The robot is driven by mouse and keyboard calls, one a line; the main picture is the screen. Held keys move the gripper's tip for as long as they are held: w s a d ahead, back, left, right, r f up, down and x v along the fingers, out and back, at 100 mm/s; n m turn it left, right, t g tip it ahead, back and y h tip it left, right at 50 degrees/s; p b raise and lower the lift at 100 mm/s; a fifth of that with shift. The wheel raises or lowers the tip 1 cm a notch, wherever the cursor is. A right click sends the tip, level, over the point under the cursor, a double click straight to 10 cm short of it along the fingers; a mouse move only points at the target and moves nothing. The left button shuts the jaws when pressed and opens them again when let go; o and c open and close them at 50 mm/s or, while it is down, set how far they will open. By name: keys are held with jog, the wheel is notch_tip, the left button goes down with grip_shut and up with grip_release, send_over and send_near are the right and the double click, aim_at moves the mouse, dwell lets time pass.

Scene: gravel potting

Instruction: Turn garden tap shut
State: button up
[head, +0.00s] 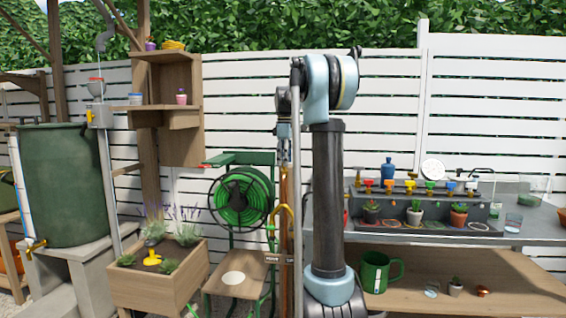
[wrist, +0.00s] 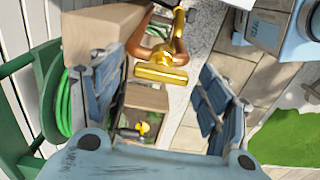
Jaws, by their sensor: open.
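The garden tap's brass T-shaped handle (wrist: 160,74) shows in the middle of the wrist view, with a copper-coloured curved pipe (wrist: 139,42) behind it. My gripper (wrist: 156,84) is open, with one blue finger to the left of the handle and one to the right. Both fingers look apart from the handle, and nothing is held. In the head view my gripper (head: 284,138) points down above a brass curved pipe (head: 284,212) beside the hose reel. The tap handle is not clear there.
A green hose reel (head: 241,198) stands left of my arm. A wooden planter (head: 158,288) and a green barrel (head: 66,185) with its own brass tap (head: 36,246) are further left. A grey bench (head: 400,235) with pots stands to the right.

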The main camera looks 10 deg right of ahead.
jog(key=c, duration=1.1)
jog(key=shift+o, duration=0.2)
jog(key=shift+m, duration=0.4)
jog(key=m, duration=0.3)
jog(key=shift+w+m, duration=0.1)
jog(key=shift+m, duration=0.3)
jog(key=m, duration=0.4)
jog(key=shift+m, duration=0.3)
jog(key=m, duration=0.8)
jog(key=shift+m, duration=0.3)
